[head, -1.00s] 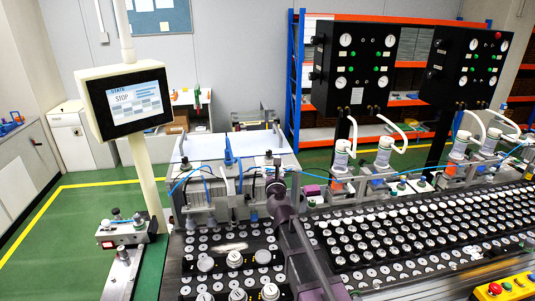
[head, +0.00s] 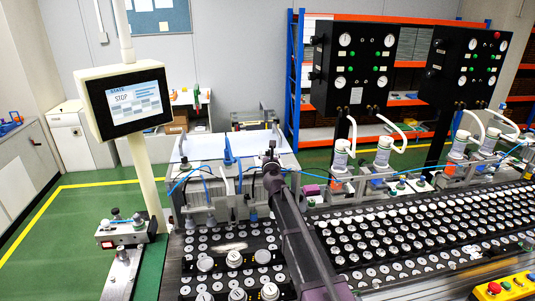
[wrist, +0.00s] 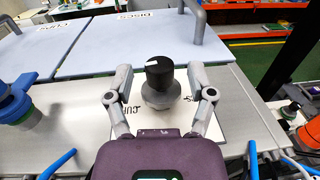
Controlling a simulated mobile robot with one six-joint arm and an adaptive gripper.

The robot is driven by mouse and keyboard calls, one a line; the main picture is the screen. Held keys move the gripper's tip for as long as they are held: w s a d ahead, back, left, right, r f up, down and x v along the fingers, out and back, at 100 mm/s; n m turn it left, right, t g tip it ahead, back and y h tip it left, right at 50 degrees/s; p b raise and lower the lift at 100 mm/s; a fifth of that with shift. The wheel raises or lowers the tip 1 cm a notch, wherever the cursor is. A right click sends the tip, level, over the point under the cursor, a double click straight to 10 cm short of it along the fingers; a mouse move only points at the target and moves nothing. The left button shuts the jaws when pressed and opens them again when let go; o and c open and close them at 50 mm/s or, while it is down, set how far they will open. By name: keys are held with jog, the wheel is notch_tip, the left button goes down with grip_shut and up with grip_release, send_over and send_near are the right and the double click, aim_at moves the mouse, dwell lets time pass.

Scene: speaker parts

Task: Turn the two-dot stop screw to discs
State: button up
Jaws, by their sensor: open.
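A black-topped knob (wrist: 159,70) with a white mark on its left side stands on a round grey base in the wrist view. It rises from a white plate (wrist: 100,125) with dark lettering on both sides, partly hidden. I cannot make out two dots on it. My gripper (wrist: 160,76) is open, one finger on each side of the knob, with gaps on both sides. In the head view my gripper (head: 271,158) is over the grey machine (head: 205,190) and small; the knob cannot be made out there.
Two pale lids (wrist: 95,45) behind the knob carry labels, one reading DISCS. A blue-topped cylinder (wrist: 14,105) stands to the left. Blue hoses (wrist: 58,163) lie near the front. A stop-state screen (head: 128,98) and trays of discs (head: 410,235) surround the machine.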

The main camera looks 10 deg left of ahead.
jog(key=shift+w+a, duration=0.15)
jog(key=shift+w, duration=0.5)
grip_shut()
jog(key=shift+n+y, duration=0.5)
jog(key=shift+y, duration=0.3)
jog(key=n+g+y, duration=0.1)
jog(key=n+y, duration=0.1)
jog(key=n+g+y, duration=0.2)
jog(key=y, duration=0.1)
jog(key=shift+w+y, duration=0.15)
jog(key=shift+y, duration=0.15)
jog(key=n+g+y, duration=0.5)
jog(key=n+g, duration=0.1)
jog(key=g, duration=0.1)
jog(key=shift+w+y, duration=0.1)
jog(key=shift+y, duration=0.3)
jog(key=n+g, duration=0.3)
jog(key=g, duration=0.2)
jog(key=n+g+y, duration=0.1)
jog(key=n+g, duration=0.2)
jog(key=g, duration=0.2)
jog(key=shift+n, duration=0.3)
jog(key=shift+s+n+g+h, duration=0.1)
jog(key=shift+n+g+h, duration=0.3)
jog(key=shift+n+g, duration=0.85)
jog(key=shift+s+n+g+h, duration=0.1)
jog(key=shift+n+g+h, duration=0.45)
jog(key=shift+g, duration=1.2)
